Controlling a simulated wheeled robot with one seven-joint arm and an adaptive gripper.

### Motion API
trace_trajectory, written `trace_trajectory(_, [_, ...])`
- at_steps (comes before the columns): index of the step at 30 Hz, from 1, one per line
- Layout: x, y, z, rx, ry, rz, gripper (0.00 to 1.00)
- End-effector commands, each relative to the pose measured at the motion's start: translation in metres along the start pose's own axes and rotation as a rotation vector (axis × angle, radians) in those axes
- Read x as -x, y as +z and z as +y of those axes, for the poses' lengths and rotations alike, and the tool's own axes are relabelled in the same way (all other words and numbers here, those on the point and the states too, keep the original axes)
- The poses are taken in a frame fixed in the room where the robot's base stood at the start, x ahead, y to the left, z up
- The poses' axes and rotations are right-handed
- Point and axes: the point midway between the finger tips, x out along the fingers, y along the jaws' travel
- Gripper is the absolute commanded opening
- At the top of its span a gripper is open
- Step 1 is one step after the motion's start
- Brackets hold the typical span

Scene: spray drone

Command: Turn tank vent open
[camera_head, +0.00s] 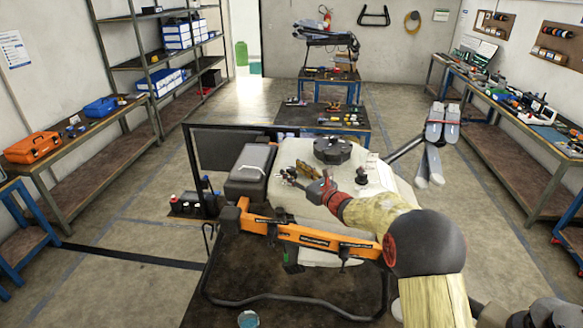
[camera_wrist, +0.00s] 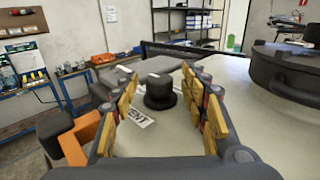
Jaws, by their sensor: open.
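The tank vent is a round black knob (camera_wrist: 160,92) on a wide base, on top of the white tank (camera_wrist: 255,125). A white label (camera_wrist: 138,118) reading "ENT", partly cut off by a finger, lies in front of it. My gripper (camera_head: 297,175) is low over the tank's left part in the head view. In the wrist view its yellow-padded fingers (camera_wrist: 163,75) are spread, one on each side of the knob, with gaps to both. I cannot tell how far the knob lies beyond the fingertips. In the head view the knob is small and largely obscured by the fingers.
A large black tank lid (camera_head: 332,150) stands behind my gripper, and another black fitting (camera_head: 362,175) to its right. A grey box (camera_head: 251,163) is left of the tank. An orange arm of the drone (camera_head: 310,237) crosses in front. Benches line both walls.

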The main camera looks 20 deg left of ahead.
Motion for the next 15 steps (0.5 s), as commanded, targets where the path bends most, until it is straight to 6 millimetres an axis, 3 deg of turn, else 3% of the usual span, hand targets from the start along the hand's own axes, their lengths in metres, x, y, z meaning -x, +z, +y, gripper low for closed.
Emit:
trace_trajectory(6, [-0.015, 0.001, 0.000, 0.001, -0.001, 0.000, 0.45])
trace_trajectory(15, [-0.017, 0.000, 0.000, 0.000, 0.000, 0.001, 0.45])
